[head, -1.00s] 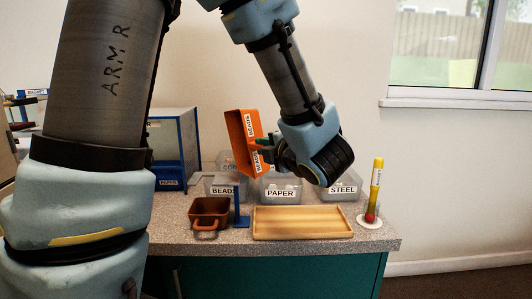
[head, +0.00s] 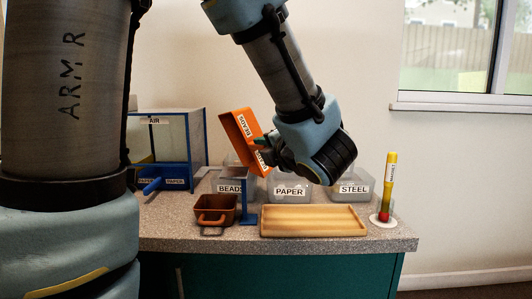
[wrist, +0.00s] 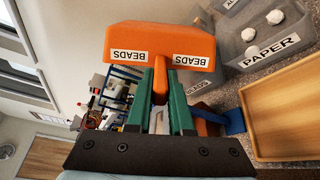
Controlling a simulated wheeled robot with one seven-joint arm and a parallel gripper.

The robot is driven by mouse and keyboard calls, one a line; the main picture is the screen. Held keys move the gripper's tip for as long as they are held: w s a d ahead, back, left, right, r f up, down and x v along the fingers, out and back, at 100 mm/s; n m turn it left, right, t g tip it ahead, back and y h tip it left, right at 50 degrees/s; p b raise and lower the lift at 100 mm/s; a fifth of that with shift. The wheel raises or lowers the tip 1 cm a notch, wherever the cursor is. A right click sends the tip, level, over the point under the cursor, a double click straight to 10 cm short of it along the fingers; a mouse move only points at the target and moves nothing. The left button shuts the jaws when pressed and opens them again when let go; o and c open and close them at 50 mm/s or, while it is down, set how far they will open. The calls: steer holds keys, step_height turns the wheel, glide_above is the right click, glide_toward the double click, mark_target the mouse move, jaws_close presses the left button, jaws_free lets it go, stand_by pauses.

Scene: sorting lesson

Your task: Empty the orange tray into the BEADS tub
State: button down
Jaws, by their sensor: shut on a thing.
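My gripper (head: 268,148) is shut on the orange tray (head: 237,138), which carries BEADS labels. The tray is tipped steeply on its side, held in the air above the row of tubs. In the wrist view the orange tray (wrist: 160,42) fills the top middle, between the green fingers (wrist: 160,92). The clear BEADS tub (head: 229,188) stands on the counter below the tray; part of it also shows in the wrist view (wrist: 197,84). Whether anything lies in the tray or the BEADS tub, I cannot tell.
The PAPER tub (head: 290,191) and STEEL tub (head: 353,188) stand to the right. In front are a brown pan (head: 213,212), a blue stand (head: 249,207) and a wooden tray (head: 314,221). A blue-framed case (head: 165,150) is at left, a yellow magnet wand (head: 388,185) at right.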

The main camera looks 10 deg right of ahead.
steer(key=a+n+b, duration=0.1)
steer(key=b, duration=0.1)
steer(key=a+f+n+b, duration=0.1)
steer(key=b, duration=0.2)
steer(key=shift+s+f+n, duration=0.1)
steer(key=shift+s+n, duration=0.3)
steer(key=shift+a+b, duration=0.1)
steer(key=shift+b, duration=0.25)
stand_by(0.9)
